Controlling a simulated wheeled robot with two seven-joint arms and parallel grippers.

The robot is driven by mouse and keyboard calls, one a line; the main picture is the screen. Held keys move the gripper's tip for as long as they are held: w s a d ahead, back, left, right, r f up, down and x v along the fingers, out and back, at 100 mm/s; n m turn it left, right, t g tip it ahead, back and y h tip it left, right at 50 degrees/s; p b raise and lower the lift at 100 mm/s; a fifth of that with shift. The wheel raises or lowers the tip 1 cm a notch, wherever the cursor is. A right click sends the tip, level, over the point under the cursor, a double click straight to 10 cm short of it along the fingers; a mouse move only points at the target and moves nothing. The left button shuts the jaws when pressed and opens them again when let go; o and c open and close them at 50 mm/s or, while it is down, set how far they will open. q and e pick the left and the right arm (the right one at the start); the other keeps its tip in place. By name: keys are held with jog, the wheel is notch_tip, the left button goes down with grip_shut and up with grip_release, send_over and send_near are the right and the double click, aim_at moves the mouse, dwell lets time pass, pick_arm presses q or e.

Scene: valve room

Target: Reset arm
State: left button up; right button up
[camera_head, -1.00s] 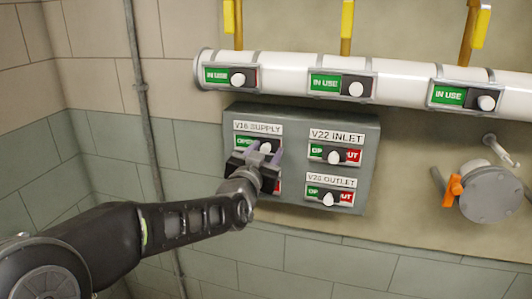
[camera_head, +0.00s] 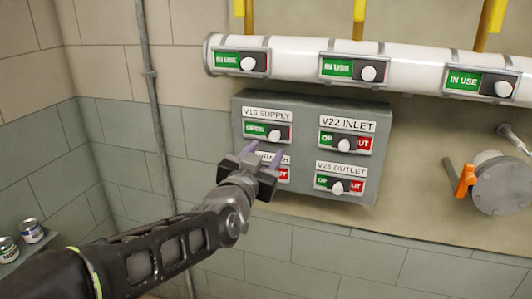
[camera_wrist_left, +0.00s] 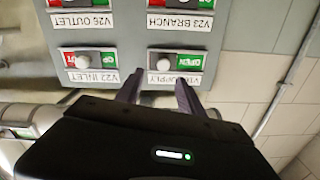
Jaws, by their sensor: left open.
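My left gripper (camera_head: 264,155) is open and empty, in front of the lower left of the grey switch panel (camera_head: 303,182). Its fingers point at the panel, just below the SUPPLY switch (camera_head: 257,130), which shows green OPEN with its white knob to the right. The gripper partly hides the BRANCH switch (camera_head: 283,175). In the left wrist view the picture is upside down: the open gripper (camera_wrist_left: 160,80) shows its fingers over the SUPPLY label (camera_wrist_left: 177,79). I cannot tell how far the fingers are from the panel. My right gripper is out of view.
The V22 INLET (camera_head: 345,140) and OUTLET (camera_head: 340,185) switches sit on the panel's right side. A white pipe (camera_head: 300,62) with IN USE sliders runs above. A round flange (camera_head: 500,185) with an orange handle is at the right. Small cans (camera_head: 31,231) stand at lower left.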

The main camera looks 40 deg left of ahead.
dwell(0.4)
pick_arm(q)
jog(key=d+f+n+g+h, duration=0.1)
jog(key=d+f+g+h, duration=0.3)
jog(key=f, duration=0.8)
jog(key=w+d+f+g+h, duration=0.1)
jog(key=d+f, duration=0.6)
jog(key=f, duration=0.6)
jog(key=d+f+n+g+h, duration=0.1)
jog(key=d+f+g+h, duration=0.3)
jog(key=f, duration=0.8)
jog(key=s+d+f+m+g, duration=0.1)
jog(key=s+d+f+g, duration=0.2)
jog(key=s+d+f, duration=0.6)
jog(key=s+d+f+g+h, duration=0.1)
jog(key=s+d+f+g, duration=0.3)
jog(key=s+d+f, duration=0.5)
jog(key=s+f, duration=0.3)
jog(key=s, duration=0.1)
jog(key=shift+s+f+m, duration=0.25)
jog(key=shift+f+m, duration=0.05)
jog(key=shift+m, duration=0.1)
jog(key=shift+a, duration=0.1)
